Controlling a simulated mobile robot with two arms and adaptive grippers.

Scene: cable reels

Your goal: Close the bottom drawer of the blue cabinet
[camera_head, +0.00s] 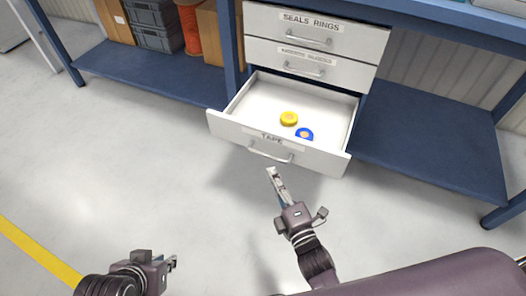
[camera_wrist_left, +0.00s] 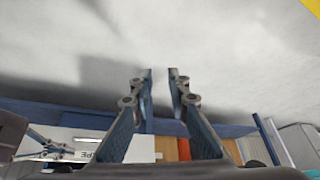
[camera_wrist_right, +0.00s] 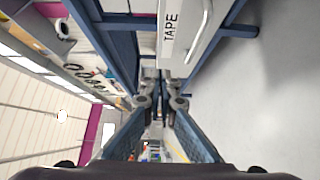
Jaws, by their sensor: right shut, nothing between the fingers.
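The bottom drawer (camera_head: 290,153), labelled TAPE, is pulled out of the cabinet under the blue bench. A yellow tape roll (camera_head: 289,118) and a blue tape roll (camera_head: 304,134) lie inside it. Its front has a bar handle (camera_head: 271,157); the handle also shows in the right wrist view (camera_wrist_right: 199,38). My right gripper (camera_head: 271,172) is shut and empty, just in front of the drawer front near the handle; whether it touches is unclear. My left gripper (camera_head: 173,262) is low at the left, away from the drawer, its fingertips (camera_wrist_left: 161,75) apart with nothing between them.
Two upper drawers, SEALS RINGS (camera_head: 310,26) and one below (camera_head: 305,63), are shut. A blue lower shelf (camera_head: 425,140) lies to the right. Another shelf (camera_head: 150,80) at left carries grey crates (camera_head: 155,28) and an orange reel (camera_head: 190,30). The floor in front is clear.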

